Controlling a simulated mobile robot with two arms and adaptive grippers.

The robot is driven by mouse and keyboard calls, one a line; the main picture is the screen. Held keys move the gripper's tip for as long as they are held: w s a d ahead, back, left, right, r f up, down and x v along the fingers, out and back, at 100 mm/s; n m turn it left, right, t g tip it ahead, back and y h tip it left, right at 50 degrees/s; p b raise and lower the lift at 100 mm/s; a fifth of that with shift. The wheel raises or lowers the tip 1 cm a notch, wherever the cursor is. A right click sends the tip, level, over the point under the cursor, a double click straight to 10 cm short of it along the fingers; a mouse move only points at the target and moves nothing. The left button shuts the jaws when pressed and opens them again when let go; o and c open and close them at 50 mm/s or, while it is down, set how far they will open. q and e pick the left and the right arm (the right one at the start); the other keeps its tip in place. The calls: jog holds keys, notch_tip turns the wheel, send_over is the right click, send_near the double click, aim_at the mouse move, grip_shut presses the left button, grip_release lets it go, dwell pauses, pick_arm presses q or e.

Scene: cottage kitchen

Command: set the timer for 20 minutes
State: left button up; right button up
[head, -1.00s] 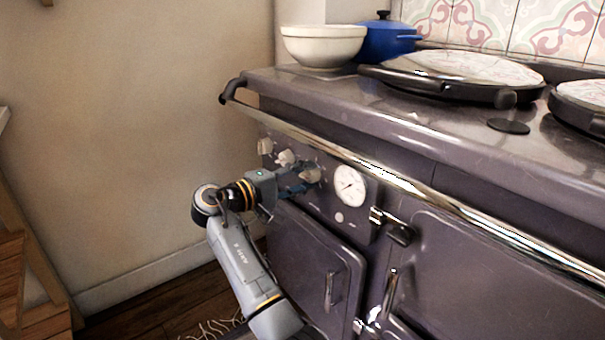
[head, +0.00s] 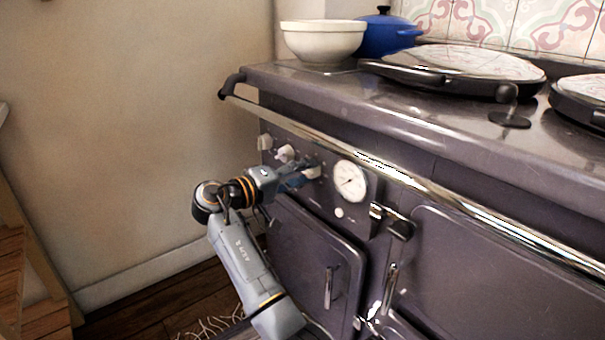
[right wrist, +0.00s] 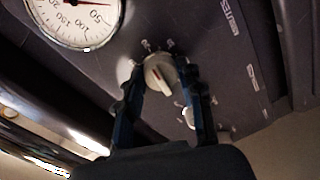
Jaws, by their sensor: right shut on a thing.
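In the head view my right gripper (head: 310,172) reaches the panel from the left, and the knob (head: 313,172) is partly hidden by the fingers. The small markings around the knob are too blurred to read fully. My left gripper is not in view.
A round white gauge (head: 348,181) sits just right of the knob. Two other cream knobs (head: 285,153) (head: 265,142) are to its left. A chrome rail (head: 400,176) runs above the panel. A cream bowl (head: 323,42) and blue pot (head: 386,36) stand on top.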

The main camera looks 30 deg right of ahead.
jog(key=o, duration=1.2)
jog(key=shift+d, duration=0.1)
jog(key=shift+c, duration=0.2)
jog(key=shift+a, duration=0.2)
jog(key=s+a, duration=0.1)
jog(key=a, duration=1)
jog(key=shift+a+r, duration=0.35)
